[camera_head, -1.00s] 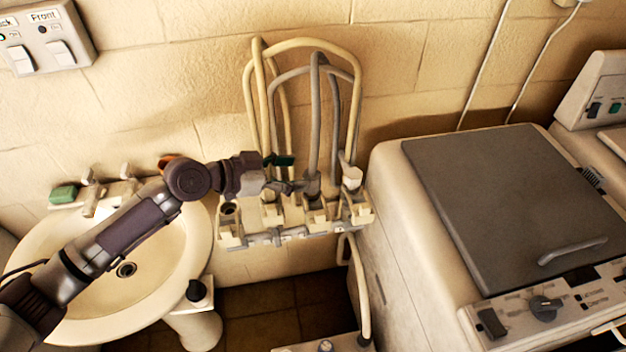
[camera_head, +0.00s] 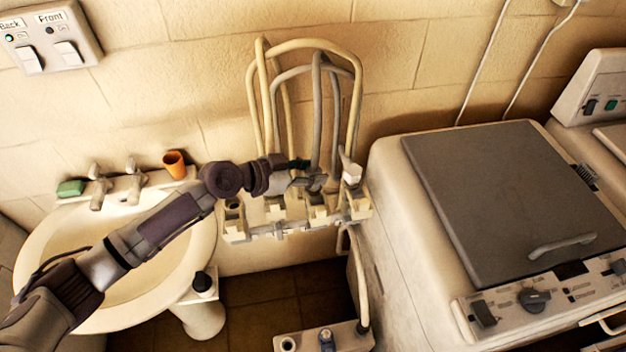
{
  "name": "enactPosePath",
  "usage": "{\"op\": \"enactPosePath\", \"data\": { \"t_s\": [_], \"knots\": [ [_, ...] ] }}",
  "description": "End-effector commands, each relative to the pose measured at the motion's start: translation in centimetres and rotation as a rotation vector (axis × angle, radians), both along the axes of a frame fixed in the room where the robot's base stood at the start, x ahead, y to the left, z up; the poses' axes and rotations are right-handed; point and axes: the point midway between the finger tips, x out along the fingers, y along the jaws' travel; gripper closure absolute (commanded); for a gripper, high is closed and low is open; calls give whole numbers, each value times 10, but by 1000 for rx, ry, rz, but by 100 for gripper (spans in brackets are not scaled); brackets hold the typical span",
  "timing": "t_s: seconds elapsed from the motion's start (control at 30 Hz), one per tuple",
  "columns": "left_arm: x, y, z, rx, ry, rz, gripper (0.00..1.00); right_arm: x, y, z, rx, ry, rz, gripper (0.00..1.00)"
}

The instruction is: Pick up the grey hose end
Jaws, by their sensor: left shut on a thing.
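The grey hose (camera_head: 317,115) loops up against the wall and comes down to its grey end (camera_head: 318,182) at the cream rack (camera_head: 290,226). My left gripper (camera_head: 309,182) reaches in from the left, just above the rack, and is shut on the grey hose end. The fingers are small and dark here, and the hose end is partly hidden by them. I cannot tell whether the end is clear of its holder. My right gripper is not in view.
Cream hoses (camera_head: 357,100) loop around the grey one. A washbasin (camera_head: 205,250) with an orange cup (camera_head: 175,163) and green soap (camera_head: 70,188) lies under my left arm. A grey-lidded washing machine (camera_head: 510,200) stands close on the right. A cream box (camera_head: 310,341) is on the floor below.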

Motion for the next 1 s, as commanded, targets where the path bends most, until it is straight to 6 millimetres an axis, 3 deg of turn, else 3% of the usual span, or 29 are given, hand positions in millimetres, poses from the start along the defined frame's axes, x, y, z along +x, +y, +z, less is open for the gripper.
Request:
{"op": "enactPosePath", "data": {
  "t_s": [0.07, 0.43, 0.7, 1.0],
  "knots": [
    [0, 0, 0, 1, 0, 0, 100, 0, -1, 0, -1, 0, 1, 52],
    [1, 0, 5, -1, -3, 0, 100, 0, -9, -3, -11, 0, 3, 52],
    [1, 0, 41, -1, -10, -1, 100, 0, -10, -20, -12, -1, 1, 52],
    [-50, -44, 79, -3, -8, -8, 100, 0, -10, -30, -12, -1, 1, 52]
  ]
}}
